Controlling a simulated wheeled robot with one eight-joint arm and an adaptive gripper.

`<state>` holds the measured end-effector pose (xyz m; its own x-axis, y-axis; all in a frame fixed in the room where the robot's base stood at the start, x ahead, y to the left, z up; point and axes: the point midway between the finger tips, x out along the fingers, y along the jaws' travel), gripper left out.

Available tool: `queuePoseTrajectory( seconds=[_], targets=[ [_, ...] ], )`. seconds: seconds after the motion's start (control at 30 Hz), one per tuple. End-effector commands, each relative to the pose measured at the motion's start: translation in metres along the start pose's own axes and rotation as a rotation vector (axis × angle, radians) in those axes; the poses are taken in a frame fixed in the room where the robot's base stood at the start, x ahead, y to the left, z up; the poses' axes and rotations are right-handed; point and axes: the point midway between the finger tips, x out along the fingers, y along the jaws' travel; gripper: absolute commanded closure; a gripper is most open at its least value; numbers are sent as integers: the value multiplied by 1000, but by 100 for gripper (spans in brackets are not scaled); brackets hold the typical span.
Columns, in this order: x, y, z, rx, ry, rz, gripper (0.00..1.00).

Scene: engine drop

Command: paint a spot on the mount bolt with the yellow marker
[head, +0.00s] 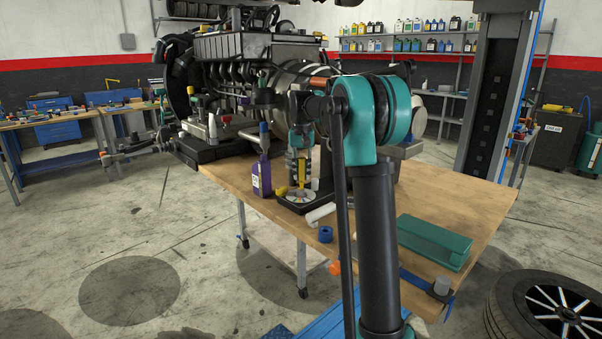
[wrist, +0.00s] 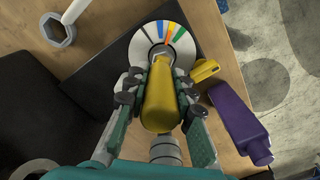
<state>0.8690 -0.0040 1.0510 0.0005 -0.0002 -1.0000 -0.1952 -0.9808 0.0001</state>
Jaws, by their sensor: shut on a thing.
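The yellow marker (wrist: 160,108) is held between the two fingers of my gripper (wrist: 155,78) in the wrist view. Its far end points at a pale round disc (wrist: 163,48) with coloured stripes. In the head view my gripper (head: 301,160) is above the disc (head: 299,198), with the yellow marker (head: 301,178) upright below it. I cannot tell whether the marker touches the disc. A small yellow piece (wrist: 205,71) lies beside the disc; it also shows in the head view (head: 281,191). I cannot clearly make out the mount bolt.
A purple bottle (head: 261,176) stands left of the disc on the wooden table (head: 375,205). A white cylinder (head: 321,213), a blue ring (head: 326,234) and a teal block (head: 434,242) lie nearer. The engine (head: 255,48) rises behind. A grey ring-ended tool (wrist: 58,32) shows in the wrist view.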

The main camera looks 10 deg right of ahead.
Motion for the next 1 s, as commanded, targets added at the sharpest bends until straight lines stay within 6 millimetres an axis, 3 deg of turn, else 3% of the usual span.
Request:
queuePoseTrajectory(
  seconds=[0.3, 0.77, 1.0],
  targets=[
    [1, -9, 0, -1, 0, 0, 100],
    [0, 1, 0, 0, 0, 0, 100],
    [0, -3, 0, 0, 0, 0, 100]
  ],
)
